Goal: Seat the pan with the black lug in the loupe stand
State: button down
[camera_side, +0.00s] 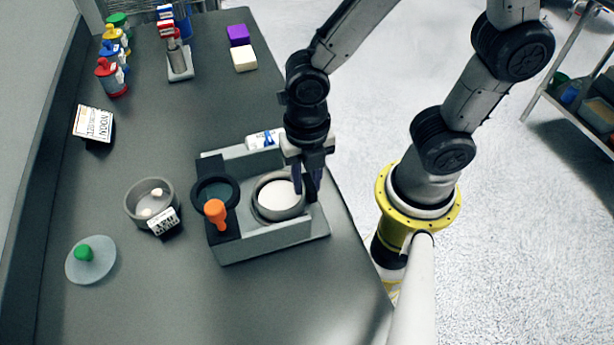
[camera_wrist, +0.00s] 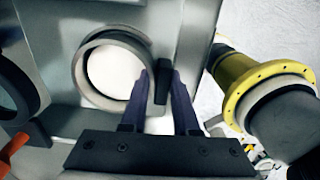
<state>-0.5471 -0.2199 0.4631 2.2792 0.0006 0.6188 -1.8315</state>
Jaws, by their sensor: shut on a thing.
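The pan, a grey round ring with a white inside (camera_side: 281,195), is between the walls of the grey loupe stand (camera_side: 268,241), on its right side. It also shows in the wrist view (camera_wrist: 84,68), with its black lug (camera_wrist: 161,84) on the right. My gripper (camera_side: 306,188) is shut on this lug; its two dark purple fingers (camera_wrist: 160,88) lie either side of it. I cannot tell whether the pan rests fully on the stand's floor. The stand's dark round loupe (camera_side: 217,188) and an orange knob (camera_side: 215,209) are left of the pan.
Another grey pan (camera_side: 140,208) with pale pieces and a white label block stands left of the stand. A clear disc with a green knob (camera_side: 83,254) lies nearer. A white bottle (camera_side: 262,140) lies behind the stand. Coloured bottles (camera_side: 110,78) line the back left.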

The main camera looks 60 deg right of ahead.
dwell(0.3)
jog(key=c, duration=0.6)
grip_release()
jog(key=shift+r, duration=0.1)
notch_tip(320, 180, up, 14)
jog(key=shift+f, duration=0.15)
